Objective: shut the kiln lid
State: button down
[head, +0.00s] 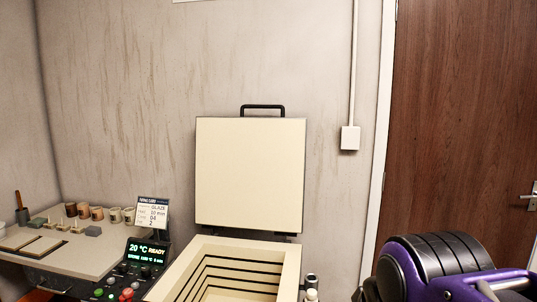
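The kiln lid (250,175) stands upright, open, at the back of the kiln in the head view. It is a cream square panel with a black handle (262,107) on its top edge. The kiln body (289,268) is below it, a cream box with its top open and dark grooves along the inner walls. The lower part of the kiln is cut off by the frame. My gripper is not in view; a purple and black part of my arm (440,265) shows at the lower right, apart from the lid.
A table (88,254) at left holds several small pots and tiles. A control panel (146,251) reading 20 °C READY and a sign (152,213) stand left of the kiln. Small bottles (311,284) are at its right. A wooden door (460,120) is at right.

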aim_at(250, 171)
jog(key=l, duration=0.4)
jog(key=k+l, duration=0.1)
jog(key=l, duration=0.3)
jog(key=i+l+u, duration=0.1)
jog(key=l, duration=0.3)
jog(key=i+l, duration=0.15)
jog(key=l, duration=0.25)
jog(key=i+l+u, duration=0.15)
jog(key=i+l, duration=0.5)
jog(key=i, duration=0.1)
